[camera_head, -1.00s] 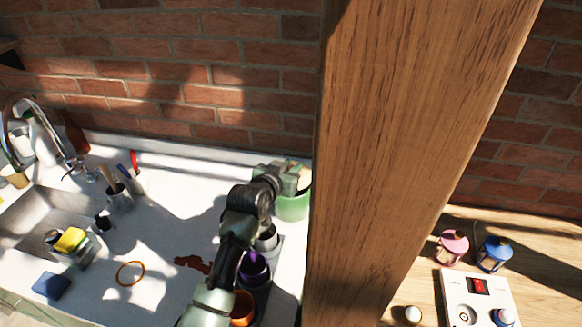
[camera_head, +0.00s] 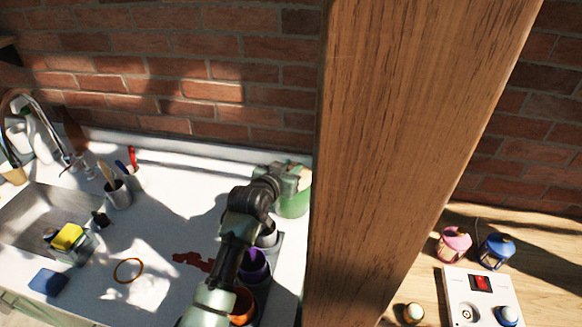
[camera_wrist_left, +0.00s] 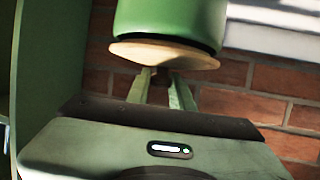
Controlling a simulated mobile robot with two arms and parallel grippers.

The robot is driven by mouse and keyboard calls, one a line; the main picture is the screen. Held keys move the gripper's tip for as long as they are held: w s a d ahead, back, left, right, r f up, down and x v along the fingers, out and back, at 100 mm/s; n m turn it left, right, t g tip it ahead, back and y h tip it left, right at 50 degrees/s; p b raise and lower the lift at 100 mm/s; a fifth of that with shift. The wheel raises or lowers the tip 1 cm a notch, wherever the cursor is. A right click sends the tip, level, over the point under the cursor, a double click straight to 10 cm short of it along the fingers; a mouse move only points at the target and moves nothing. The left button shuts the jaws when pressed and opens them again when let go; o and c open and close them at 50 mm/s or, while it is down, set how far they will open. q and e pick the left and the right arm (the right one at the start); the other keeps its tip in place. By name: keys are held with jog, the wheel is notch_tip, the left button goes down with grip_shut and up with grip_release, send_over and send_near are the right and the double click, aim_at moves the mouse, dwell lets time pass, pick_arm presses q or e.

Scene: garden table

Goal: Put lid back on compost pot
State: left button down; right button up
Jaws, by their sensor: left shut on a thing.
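The green compost pot (camera_head: 293,205) stands at the back right of the white counter, partly behind my left arm and the wooden post. In the left wrist view, which looks upside down, the green pot (camera_wrist_left: 170,22) shows with the pale wooden lid (camera_wrist_left: 165,54) at its mouth. A dark band shows between lid and pot; I cannot tell whether the lid is fully seated. My left gripper (camera_wrist_left: 163,82) is shut on the lid at its knob, which is mostly hidden between the fingers. In the head view the left gripper (camera_head: 290,175) is over the pot. My right gripper is not in view.
A thick wooden post (camera_head: 405,150) stands just right of the pot. Purple (camera_head: 254,265) and orange (camera_head: 242,303) pots sit beside my arm. A brick wall (camera_head: 180,75) is behind. The counter's middle has free room around an orange ring (camera_head: 128,270).

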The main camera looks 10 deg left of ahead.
pick_arm(q)
jog(key=shift+f, duration=0.55)
jog(key=c, duration=1.1)
grip_release()
jog(key=shift+c, duration=0.2)
